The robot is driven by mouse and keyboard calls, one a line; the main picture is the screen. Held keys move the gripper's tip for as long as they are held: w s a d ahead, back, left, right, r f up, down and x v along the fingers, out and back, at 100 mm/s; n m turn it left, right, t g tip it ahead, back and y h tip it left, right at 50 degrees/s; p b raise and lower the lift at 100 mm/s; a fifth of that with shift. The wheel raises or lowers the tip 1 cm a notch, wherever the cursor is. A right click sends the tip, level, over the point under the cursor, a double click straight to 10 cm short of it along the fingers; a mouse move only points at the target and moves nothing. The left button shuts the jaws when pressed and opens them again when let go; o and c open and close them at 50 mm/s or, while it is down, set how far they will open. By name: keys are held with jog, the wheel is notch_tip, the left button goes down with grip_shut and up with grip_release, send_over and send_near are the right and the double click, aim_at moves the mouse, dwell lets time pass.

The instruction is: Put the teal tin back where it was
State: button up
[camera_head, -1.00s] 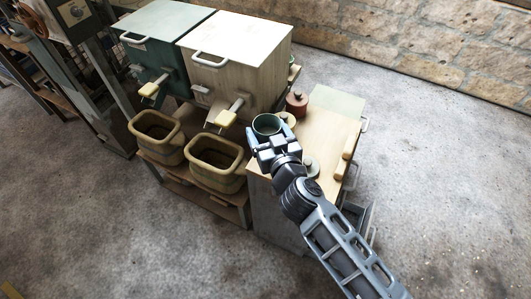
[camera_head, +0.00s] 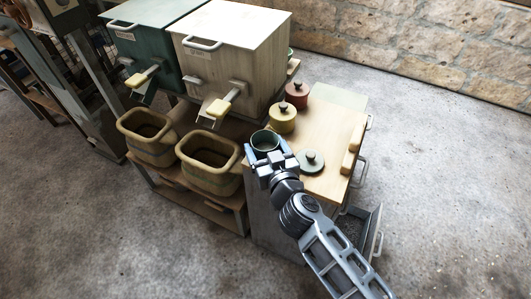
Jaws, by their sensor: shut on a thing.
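The teal tin (camera_head: 265,140) is a round, open-topped cup without a lid. My gripper (camera_head: 267,158) is shut on it at the near left edge of the wooden counter top (camera_head: 327,132). I cannot tell whether the tin touches the counter or hangs just above it. A teal lid with a dark knob (camera_head: 310,161) lies on the counter, right of my gripper. A yellow lidded tin (camera_head: 282,118) and a red lidded tin (camera_head: 297,94) stand behind the teal tin.
A green box (camera_head: 150,40) and a pale box (camera_head: 228,55) with yellow-handled spouts stand at the back left. Two tan bins (camera_head: 147,135) (camera_head: 209,163) sit below the spouts. A wooden bar handle (camera_head: 352,151) lies at the counter's right. An open drawer (camera_head: 362,228) juts out at lower right.

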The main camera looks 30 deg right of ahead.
jog(key=shift+f, duration=0.1)
jog(key=o, duration=1.2)
